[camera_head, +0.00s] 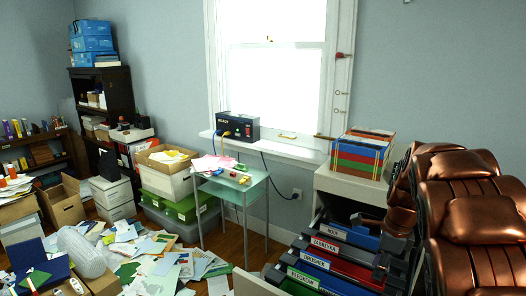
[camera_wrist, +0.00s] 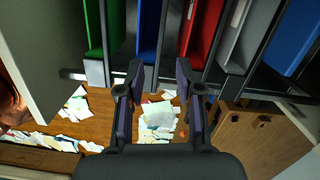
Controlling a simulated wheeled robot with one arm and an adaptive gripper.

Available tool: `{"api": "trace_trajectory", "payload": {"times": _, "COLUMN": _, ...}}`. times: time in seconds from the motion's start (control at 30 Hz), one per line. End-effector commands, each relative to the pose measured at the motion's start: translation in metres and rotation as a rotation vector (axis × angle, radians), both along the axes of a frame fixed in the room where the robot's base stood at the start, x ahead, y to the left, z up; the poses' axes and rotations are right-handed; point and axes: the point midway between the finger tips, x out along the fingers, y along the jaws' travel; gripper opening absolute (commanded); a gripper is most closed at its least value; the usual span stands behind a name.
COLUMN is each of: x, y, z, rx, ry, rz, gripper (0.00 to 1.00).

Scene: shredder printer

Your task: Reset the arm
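My gripper (camera_wrist: 160,76) shows in the wrist view with its two dark fingers apart. It is open, and nothing is held between the fingers. Beyond the gap lie the wooden floor and loose papers (camera_wrist: 158,116). The fingertips are near the lower ends of the blue (camera_wrist: 149,30) and red (camera_wrist: 202,30) file holders in that view; I cannot tell whether they touch. In the head view I cannot clearly make out my gripper; dark grey parts beside the labelled file rack (camera_head: 322,262) may be arm or rack.
Brown leather-like seats (camera_head: 470,225) fill the right side. A white cabinet (camera_head: 345,187) bears colourful binders (camera_head: 361,155). A small glass table (camera_head: 232,188) stands under the window. Papers (camera_head: 150,258) cover the floor at the left, with boxes (camera_head: 64,203) and shelves behind.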

Motion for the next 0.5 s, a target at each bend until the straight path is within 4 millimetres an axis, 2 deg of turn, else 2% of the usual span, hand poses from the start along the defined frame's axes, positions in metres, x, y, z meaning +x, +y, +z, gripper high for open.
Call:
{"api": "trace_trajectory", "payload": {"times": 0.27, "x": -0.038, "y": 0.02, "z": 0.012, "rx": -0.023, "ry": 0.002, "rz": 0.211, "gripper": 0.35}}
{"api": "trace_trajectory", "payload": {"times": 0.5, "x": -0.099, "y": 0.049, "z": 0.024, "rx": -0.041, "ry": 0.004, "rz": 0.551, "gripper": 0.35}}
